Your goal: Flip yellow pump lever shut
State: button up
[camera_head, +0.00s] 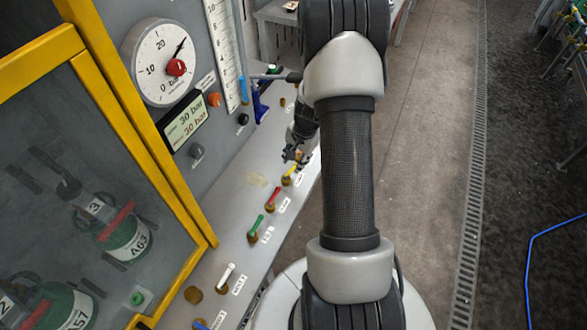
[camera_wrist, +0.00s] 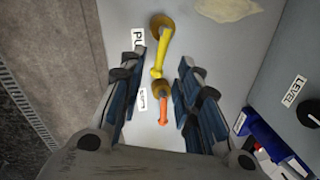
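In the wrist view the yellow lever (camera_wrist: 161,48) runs from a round brass base at the top down toward an orange lever (camera_wrist: 161,104). My gripper (camera_head: 291,153) is close to the yellow lever in the head view. In the wrist view my gripper (camera_wrist: 161,62) is open, with its blue-padded fingers on either side of the two levers. I cannot tell whether it touches either lever.
Red (camera_head: 273,197), green (camera_head: 255,226) and white (camera_head: 226,275) levers stand on the panel nearer me. A pressure gauge (camera_head: 150,72) and a display (camera_head: 186,121) are on the upright panel. A yellow-framed case (camera_head: 155,147) is at left.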

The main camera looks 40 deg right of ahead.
aim_at(293, 169)
jog(key=f, duration=0.2)
jog(key=f+b, duration=0.1)
jog(key=f, duration=0.1)
jog(key=shift+w, duration=0.4)
jog(key=shift+a, duration=0.1)
jog(key=shift+c, duration=0.2)
grip_shut()
